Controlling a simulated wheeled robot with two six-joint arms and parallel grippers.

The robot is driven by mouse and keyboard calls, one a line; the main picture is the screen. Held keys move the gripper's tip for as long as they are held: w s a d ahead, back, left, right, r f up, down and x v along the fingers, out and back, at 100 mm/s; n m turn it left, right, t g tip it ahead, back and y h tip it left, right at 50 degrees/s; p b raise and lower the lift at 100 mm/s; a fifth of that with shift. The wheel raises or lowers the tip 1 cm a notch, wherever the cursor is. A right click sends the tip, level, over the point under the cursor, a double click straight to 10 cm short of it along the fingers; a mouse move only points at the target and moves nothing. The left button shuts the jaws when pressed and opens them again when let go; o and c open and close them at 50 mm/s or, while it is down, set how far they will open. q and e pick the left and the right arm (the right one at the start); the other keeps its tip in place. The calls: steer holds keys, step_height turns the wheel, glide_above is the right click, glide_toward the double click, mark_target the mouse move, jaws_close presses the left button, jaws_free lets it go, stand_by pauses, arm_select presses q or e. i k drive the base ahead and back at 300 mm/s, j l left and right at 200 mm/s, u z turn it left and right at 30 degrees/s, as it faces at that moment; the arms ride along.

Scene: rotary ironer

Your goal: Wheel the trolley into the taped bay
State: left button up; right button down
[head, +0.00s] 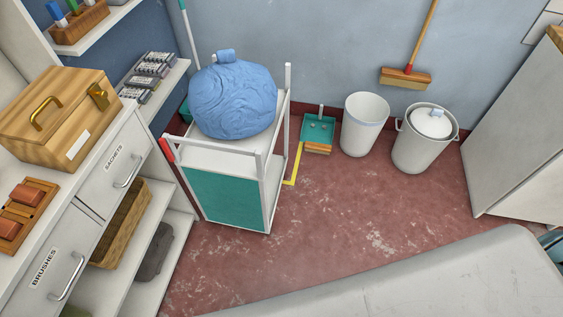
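The trolley (228,196) stands on the red floor left of centre, with white posts, a teal front panel and a red piece at its left end. A large blue bundle (233,97) rests on its top. A yellow tape corner (293,181) shows on the floor just right of the trolley. One strip runs back toward the wall and a short one runs left behind the trolley. The trolley's near end is in front of that short strip. The trolley hides the rest of the tape. Neither gripper is in view, and nothing of mine visibly touches the trolley.
A white shelf unit (113,178) with drawers stands close on the left. A teal dustpan (319,130), a white bin (364,124) and a lidded bin (424,137) line the back wall. A pale rounded surface (430,280) fills the lower right. Open floor lies between.

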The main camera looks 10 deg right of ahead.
mark_target(233, 182)
steer(key=i+l+u, duration=0.1)
steer(key=u, duration=0.25)
steer(key=l+u, duration=0.4)
steer(key=i+l+u, duration=0.1)
steer(key=l+u, duration=0.6)
steer(key=l, duration=1.9)
steer(key=k, duration=0.05)
